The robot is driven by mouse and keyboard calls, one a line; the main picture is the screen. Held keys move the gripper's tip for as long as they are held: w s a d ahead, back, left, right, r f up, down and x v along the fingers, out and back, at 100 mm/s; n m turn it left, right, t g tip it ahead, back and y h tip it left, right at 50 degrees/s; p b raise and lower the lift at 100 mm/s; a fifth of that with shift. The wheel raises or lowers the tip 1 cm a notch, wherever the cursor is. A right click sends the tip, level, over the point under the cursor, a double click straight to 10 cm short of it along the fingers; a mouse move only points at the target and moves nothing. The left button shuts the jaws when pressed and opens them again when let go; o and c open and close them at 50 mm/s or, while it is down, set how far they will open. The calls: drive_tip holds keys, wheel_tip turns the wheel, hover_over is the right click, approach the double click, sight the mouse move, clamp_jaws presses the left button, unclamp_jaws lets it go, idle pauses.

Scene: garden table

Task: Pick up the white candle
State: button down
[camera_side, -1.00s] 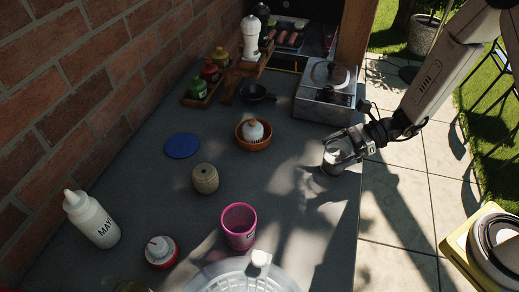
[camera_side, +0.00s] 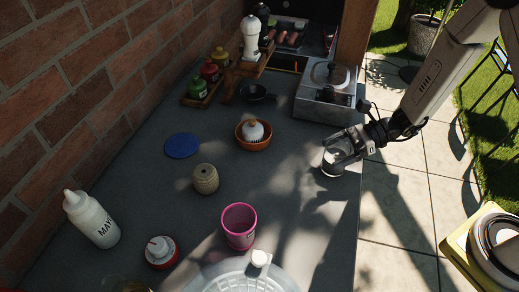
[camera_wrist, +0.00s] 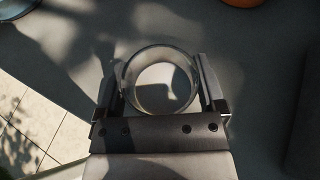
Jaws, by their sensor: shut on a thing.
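The white candle (camera_side: 331,165) appears as a short, round, pale cylinder at the right edge of the grey table, partly hidden by my fingers and in shade. In the wrist view it is a round shape with a thin, light rim (camera_wrist: 161,48) and a grey inside; I see no wick. My gripper (camera_side: 338,158) comes in from the right and is shut on it. In the wrist view the fingers of my gripper (camera_wrist: 161,88) press on its left and right sides. I cannot tell any gap between its base and the table.
A grey metal cooker (camera_side: 320,103) stands just behind the gripper. A pink cup (camera_side: 239,238) and a clear plastic bowl (camera_side: 225,278) are nearer the front. The table's right edge is close; paving lies beyond.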

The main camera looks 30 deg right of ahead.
drive_tip(key=shift+r, duration=0.2)
wheel_tip(320, 180, up, 10)
drive_tip(key=shift+f, duration=0.15)
idle(0.7)
idle(0.6)
